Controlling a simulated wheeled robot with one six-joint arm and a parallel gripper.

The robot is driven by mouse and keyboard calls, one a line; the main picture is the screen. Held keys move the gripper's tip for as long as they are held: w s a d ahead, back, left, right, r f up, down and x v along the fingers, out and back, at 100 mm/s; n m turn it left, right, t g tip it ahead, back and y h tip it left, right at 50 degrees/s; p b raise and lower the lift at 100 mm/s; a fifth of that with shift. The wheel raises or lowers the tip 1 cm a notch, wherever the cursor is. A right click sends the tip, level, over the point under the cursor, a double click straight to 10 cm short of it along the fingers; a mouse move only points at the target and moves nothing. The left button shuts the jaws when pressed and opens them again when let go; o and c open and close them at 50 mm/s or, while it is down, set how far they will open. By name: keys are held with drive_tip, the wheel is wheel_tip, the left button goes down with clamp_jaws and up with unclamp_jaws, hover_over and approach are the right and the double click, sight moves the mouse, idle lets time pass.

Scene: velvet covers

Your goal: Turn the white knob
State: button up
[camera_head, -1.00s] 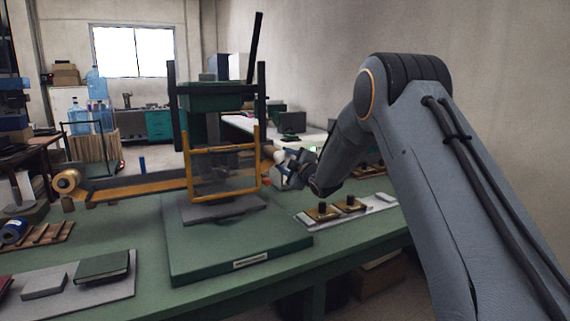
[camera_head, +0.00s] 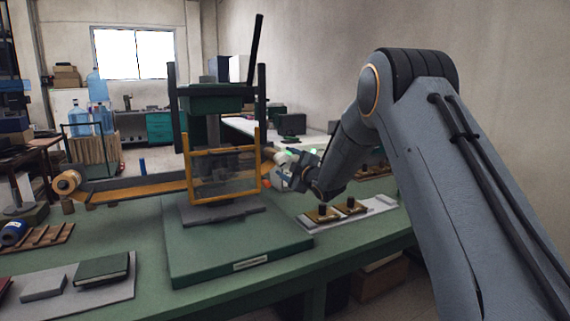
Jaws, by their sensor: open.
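A small pale round piece (camera_head: 269,156), which looks like the white knob, shows at the right side of the press (camera_head: 215,98), just past its yellow guard frame (camera_head: 188,175). My gripper (camera_head: 276,172) is beside it, at the right edge of the yellow frame. The jaws are open, but they are small and partly lost against the clutter behind. I cannot tell whether they touch the knob or stand around it.
The press stands on a green base (camera_head: 235,247) on the green bench (camera_head: 350,238). Right of it is a pale tray (camera_head: 375,205) with brass pieces. A green book (camera_head: 101,268) lies front left. A roll (camera_head: 67,182) is at the far left.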

drive_tip(key=v, duration=0.6)
drive_tip(key=shift+s+b, duration=0.25)
drive_tip(key=shift+b, duration=0.1)
drive_tip(key=shift+d, duration=0.15)
drive_tip(key=s+d+f+m+g+h+p, duration=0.1)
drive_tip(key=s+d+f+m+g+h, duration=0.35)
drive_tip(key=s, duration=0.55)
drive_tip(key=s+d+f+m+g+h+p, duration=0.1)
drive_tip(key=s+d+f+m+g+h, duration=0.2)
drive_tip(key=s+d+f+m, duration=0.45)
drive_tip(key=s+f+m+g+p, duration=0.1)
drive_tip(key=s+m+g, duration=0.5)
drive_tip(key=s, duration=2.8)
drive_tip(key=f+g, duration=0.1)
drive_tip(key=g, duration=0.2)
drive_tip(key=shift+s+p, duration=0.35)
drive_tip(key=shift+s, duration=0.05)
drive_tip(key=shift+a+f, duration=0.15)
drive_tip(key=shift+a, duration=0.05)
